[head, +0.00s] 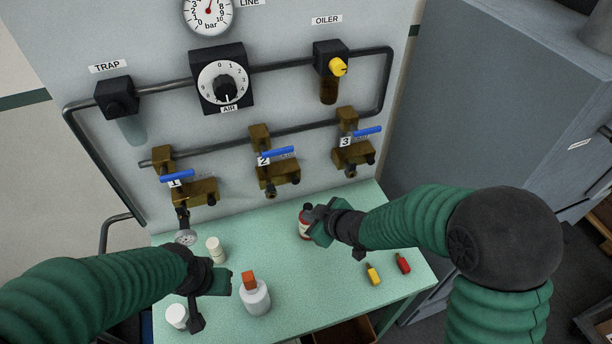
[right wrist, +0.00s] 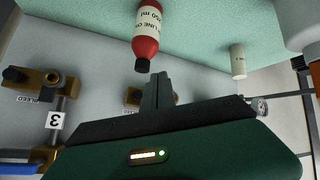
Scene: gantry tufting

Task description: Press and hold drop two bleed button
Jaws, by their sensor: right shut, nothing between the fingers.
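Drop two is the brass valve marked 2 (head: 277,172) in the middle of the panel's lower pipe, with a blue lever (head: 278,153). A small dark knob shows at its lower end (head: 270,189); its bleed label is not readable in the head view. In the right wrist view, drop two's brass body (right wrist: 134,97) is mostly hidden behind my right gripper (right wrist: 158,80). My right gripper is shut and empty, below and right of drop two, beside a red bottle (head: 304,222). My left gripper (head: 222,284) is over the bench's left part; its fingers are unclear.
Drops one (head: 199,192) and three (head: 356,154) flank drop two. The green bench (head: 340,285) holds a white bottle with an orange cap (head: 255,296), white containers (head: 215,249), and yellow (head: 373,274) and red (head: 403,263) small items. A grey cabinet (head: 480,120) stands right.

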